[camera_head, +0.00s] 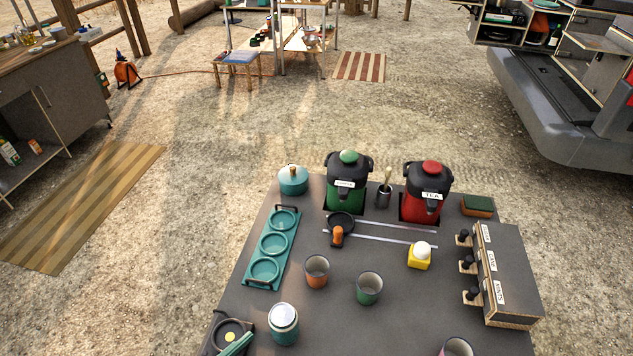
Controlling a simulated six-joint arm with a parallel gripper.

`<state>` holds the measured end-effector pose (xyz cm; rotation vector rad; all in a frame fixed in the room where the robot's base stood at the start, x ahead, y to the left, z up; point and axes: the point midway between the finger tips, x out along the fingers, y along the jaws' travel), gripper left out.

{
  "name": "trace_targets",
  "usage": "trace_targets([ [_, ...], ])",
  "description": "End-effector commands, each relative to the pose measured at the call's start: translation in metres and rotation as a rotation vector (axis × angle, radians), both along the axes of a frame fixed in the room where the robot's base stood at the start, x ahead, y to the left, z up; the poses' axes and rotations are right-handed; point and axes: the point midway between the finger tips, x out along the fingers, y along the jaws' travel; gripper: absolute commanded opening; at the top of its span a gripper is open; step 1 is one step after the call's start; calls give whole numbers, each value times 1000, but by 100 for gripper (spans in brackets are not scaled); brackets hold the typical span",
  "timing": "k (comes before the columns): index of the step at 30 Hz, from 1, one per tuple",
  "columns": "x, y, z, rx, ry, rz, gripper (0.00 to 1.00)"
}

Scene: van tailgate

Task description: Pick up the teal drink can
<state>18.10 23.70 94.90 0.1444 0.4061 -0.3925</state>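A teal cylinder with a pale, silvery top (284,325) stands upright near the front left of the dark tabletop (330,325). It is the nearest match to the teal drink can, but I cannot tell for sure that it is a drink can. My gripper is not in view, and nothing is seen touching the cylinder.
An orange cup (317,277) and a green cup (369,294) stand behind the cylinder. A teal three-ring tray (272,243) lies to the back left. A black pan (231,334) is at its left. Green (345,195) and red (425,205) dispensers stand at the back.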

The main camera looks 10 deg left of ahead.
Motion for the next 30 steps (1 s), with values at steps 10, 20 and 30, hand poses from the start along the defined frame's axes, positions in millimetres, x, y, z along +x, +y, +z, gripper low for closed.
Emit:
trace_targets([
  [10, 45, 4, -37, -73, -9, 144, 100],
  [20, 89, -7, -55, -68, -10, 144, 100],
  [30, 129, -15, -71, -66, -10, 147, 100],
])
